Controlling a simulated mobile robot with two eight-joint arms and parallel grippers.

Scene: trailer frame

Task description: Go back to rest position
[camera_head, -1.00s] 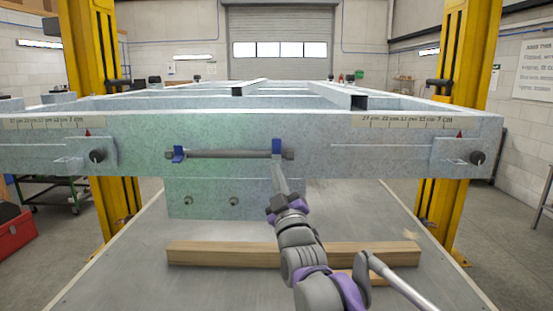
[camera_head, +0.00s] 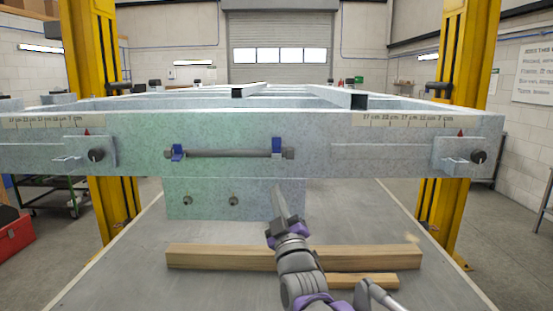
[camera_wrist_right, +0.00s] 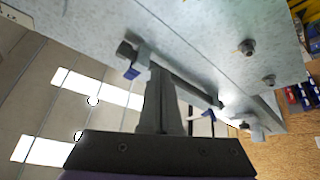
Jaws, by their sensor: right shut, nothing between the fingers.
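My right gripper (camera_head: 277,187) is shut and empty in the head view, just below the right end of a grey rod (camera_head: 225,154) on the front beam of the trailer frame (camera_head: 335,160). A blue clip sits near each rod end, one at the left (camera_head: 177,152) and one at the right (camera_head: 276,147). In the right wrist view my right gripper's closed fingers (camera_wrist_right: 159,74) point up near the rod (camera_wrist_right: 180,84) and a blue clip (camera_wrist_right: 134,71). Whether they touch is hard to tell there; in the head view they look apart. My left gripper is not in view.
Wooden beams (camera_head: 215,256) lie on the grey platform (camera_head: 110,270) below the frame. Yellow posts stand at the left (camera_head: 113,205) and right (camera_head: 445,205). A red toolbox (camera_head: 14,237) is at the far left. The platform's left part is clear.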

